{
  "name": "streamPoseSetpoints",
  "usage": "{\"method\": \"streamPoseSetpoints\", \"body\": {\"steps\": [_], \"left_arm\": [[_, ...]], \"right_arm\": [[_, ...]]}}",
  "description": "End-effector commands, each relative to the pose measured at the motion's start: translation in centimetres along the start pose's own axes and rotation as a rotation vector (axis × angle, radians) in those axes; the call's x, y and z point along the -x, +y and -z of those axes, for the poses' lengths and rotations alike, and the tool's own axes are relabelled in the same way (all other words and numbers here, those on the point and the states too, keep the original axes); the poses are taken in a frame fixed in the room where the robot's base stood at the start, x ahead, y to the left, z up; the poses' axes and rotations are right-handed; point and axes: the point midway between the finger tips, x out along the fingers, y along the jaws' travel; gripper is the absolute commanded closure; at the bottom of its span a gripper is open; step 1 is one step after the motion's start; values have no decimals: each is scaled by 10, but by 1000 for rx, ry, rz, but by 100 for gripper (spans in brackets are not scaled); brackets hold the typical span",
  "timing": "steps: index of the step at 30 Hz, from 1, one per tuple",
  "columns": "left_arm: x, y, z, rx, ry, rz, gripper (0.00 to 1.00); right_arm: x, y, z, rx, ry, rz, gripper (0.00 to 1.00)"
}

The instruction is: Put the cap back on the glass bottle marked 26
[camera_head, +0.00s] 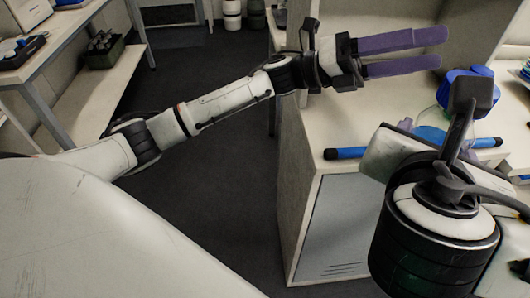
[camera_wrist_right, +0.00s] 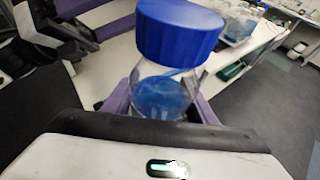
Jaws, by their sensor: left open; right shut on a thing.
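A glass bottle (camera_wrist_right: 160,92) with blue liquid stands close in the right wrist view, between the purple fingers of my right gripper (camera_wrist_right: 162,104), which is shut on it. A blue ribbed cap (camera_wrist_right: 178,32) sits at the top of the bottle; I cannot tell whether it is fully seated. No number is readable. In the head view the blue cap (camera_head: 474,74) and part of the glass (camera_head: 430,118) show behind my right wrist, which hides the right fingers. My left gripper (camera_head: 442,48) is open and empty, left of the cap and apart from it.
A long blue-ended rod (camera_head: 346,153) lies on the pale counter (camera_head: 325,115) near its front edge. A shelf wall rises behind the left gripper. Small labware stands at the far right. Another bench with a dark rack (camera_head: 103,48) is at the left, with open floor between.

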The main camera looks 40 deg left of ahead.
Motion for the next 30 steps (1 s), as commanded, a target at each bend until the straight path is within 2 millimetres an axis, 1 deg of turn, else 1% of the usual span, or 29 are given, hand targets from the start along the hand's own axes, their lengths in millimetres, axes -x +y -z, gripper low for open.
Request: {"method": "streamPoseSetpoints", "body": {"steps": [1,5,6,8,9,11,12,15,18,20,21,23,26,27,29,30], "left_arm": [[22,13,-1,61,-61,-41,38],[76,40,-6,207,-218,-140,38],[94,47,-7,250,-264,-172,38],[120,57,-7,312,-331,-219,38],[138,63,-6,352,-375,-251,38],[165,71,-4,408,-439,-299,38],[182,76,-1,444,-479,-330,38],[218,84,5,519,-562,-397,38],[248,89,12,580,-630,-454,38],[263,92,17,615,-666,-483,38],[272,94,22,643,-693,-501,38],[285,100,32,692,-736,-525,38],[307,114,59,812,-830,-557,38],[316,123,76,878,-880,-567,38],[326,135,102,980,-956,-575,38],[331,142,121,1046,-1005,-579,38]], "right_arm": [[0,0,-1,-2,-3,0,100],[0,0,-1,-2,-3,-1,100],[0,0,-1,-2,-3,0,100],[0,0,-1,-2,-3,0,100],[0,0,-1,-2,-3,0,100],[0,0,-1,-2,-3,0,100],[0,0,-1,-2,-3,0,100],[0,0,-1,-2,-3,-1,100],[0,0,-1,-2,-3,0,100],[0,0,-1,-2,-3,0,100],[0,0,-1,-2,-3,0,100],[0,0,-1,-2,-3,0,100],[0,0,-1,-2,-3,0,100],[0,0,-1,-2,-3,0,100],[0,0,-1,-2,-3,0,100],[0,0,-1,-2,-3,0,100]]}}
